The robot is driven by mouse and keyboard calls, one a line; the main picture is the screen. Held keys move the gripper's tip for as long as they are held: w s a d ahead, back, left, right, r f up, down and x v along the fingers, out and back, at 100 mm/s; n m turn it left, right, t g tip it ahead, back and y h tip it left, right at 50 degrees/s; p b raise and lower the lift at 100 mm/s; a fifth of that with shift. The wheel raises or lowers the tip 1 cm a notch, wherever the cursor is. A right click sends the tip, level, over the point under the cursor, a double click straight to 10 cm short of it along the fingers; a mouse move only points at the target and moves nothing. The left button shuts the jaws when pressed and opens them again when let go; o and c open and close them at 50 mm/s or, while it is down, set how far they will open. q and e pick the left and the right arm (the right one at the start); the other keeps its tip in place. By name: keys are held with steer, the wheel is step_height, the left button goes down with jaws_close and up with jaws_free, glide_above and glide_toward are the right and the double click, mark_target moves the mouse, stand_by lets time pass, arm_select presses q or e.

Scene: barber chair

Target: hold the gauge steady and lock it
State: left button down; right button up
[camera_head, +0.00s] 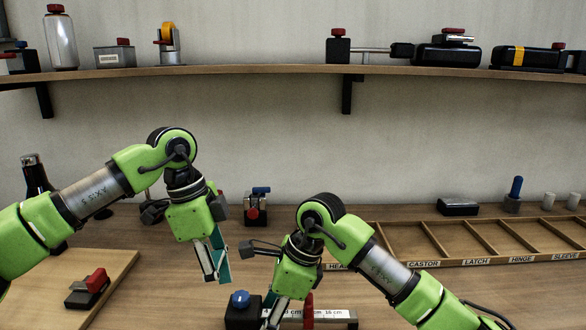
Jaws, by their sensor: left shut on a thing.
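The gauge stands at the bottom edge of the head view. Its white scale (330,314) is marked in cm, with a dark block and blue knob (240,299) at its left end and a red upright piece (308,311) on it. My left gripper (213,272) points down above the table, left of and behind the blue knob and apart from the gauge. My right gripper (273,318) reaches down over the gauge's left part, between knob and red piece. Its fingertips are low in the picture, and their grip is unclear.
A wooden board (115,265) with a red-topped clamp (88,289) lies at left. A blue-handled device (257,205) stands behind the grippers. A labelled compartment tray (470,262) is at right. A wall shelf (250,72) holds several tools. Table between board and gauge is clear.

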mark_target(233, 303)
arm_select(q)
steer(key=shift+d+v, duration=0.2)
steer(key=shift+v, duration=0.65)
steer(key=shift+d+v, duration=0.2)
steer(key=shift+v, duration=0.65)
steer(key=c, duration=2.7)
jaws_free()
steer(key=shift+s+r, duration=0.1)
jaws_close()
steer(key=shift+s+a+f, duration=0.1)
steer(key=shift+s+f, duration=0.25)
steer(key=shift+f, duration=0.65)
steer(key=shift+s+a+f, duration=0.1)
steer(key=shift+s+f, duration=0.25)
steer(key=shift+f, duration=0.7)
steer(key=shift+s+f, duration=0.35)
steer(key=shift+f, duration=0.65)
steer(key=shift+w+d, duration=0.25)
steer(key=shift+d, duration=0.3)
steer(key=shift+w, duration=0.3)
steer(key=shift+w, duration=0.35)
